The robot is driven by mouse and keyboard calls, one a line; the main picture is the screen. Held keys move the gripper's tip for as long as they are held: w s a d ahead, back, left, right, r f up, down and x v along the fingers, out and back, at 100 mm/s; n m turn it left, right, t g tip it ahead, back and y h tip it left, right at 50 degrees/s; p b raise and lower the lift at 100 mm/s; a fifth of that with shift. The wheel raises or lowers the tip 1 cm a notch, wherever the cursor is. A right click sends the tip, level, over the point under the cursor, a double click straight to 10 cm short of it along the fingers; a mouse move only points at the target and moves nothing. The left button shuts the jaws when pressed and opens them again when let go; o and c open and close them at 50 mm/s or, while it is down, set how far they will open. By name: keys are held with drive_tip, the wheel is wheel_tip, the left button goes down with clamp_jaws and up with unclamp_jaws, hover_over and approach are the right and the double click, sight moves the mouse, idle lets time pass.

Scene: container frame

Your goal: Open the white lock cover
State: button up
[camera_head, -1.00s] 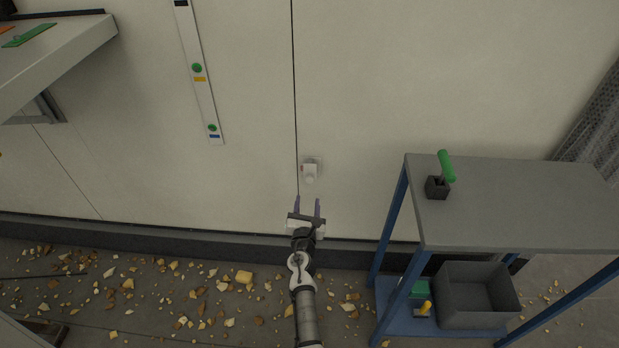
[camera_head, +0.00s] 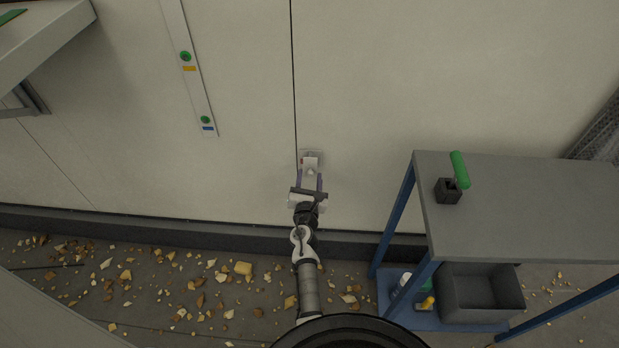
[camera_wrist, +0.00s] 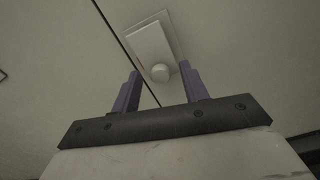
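The white lock cover (camera_head: 310,160) is a small white box with a round knob, mounted on the pale wall just right of a dark vertical seam. A small red mark shows at its left side. In the wrist view the lock cover (camera_wrist: 152,45) is at top centre, with its knob (camera_wrist: 160,73) at the lower end, and it looks closed. My gripper (camera_head: 310,180) is open, with two purple fingers pointing at the cover from below. In the wrist view the open gripper (camera_wrist: 158,85) has the knob at or near the gap between its fingertips; contact cannot be told.
A blue-framed table (camera_head: 530,205) with a grey top stands at the right, holding a block with a green handle (camera_head: 459,170). A grey bin (camera_head: 480,292) is on its lower shelf. A shelf (camera_head: 45,45) juts out at upper left. Debris (camera_head: 243,268) litters the floor.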

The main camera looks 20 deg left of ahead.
clamp_jaws()
drive_tip(key=shift+a+m, duration=0.1)
drive_tip(key=shift+m, duration=0.2)
drive_tip(key=m, duration=0.1)
drive_tip(key=a+m+b, duration=0.1)
drive_tip(key=m, duration=0.1)
drive_tip(key=shift+s+a+r, duration=0.1)
drive_tip(key=shift+s+a, duration=0.05)
drive_tip(key=shift+s, duration=0.05)
wheel_tip(320, 180, up, 6)
drive_tip(key=a+m+b, duration=0.2)
drive_tip(key=m+b, duration=0.5)
drive_tip(key=m, duration=1.1)
drive_tip(key=shift+s+a, duration=0.25)
drive_tip(key=shift+s, duration=0.1)
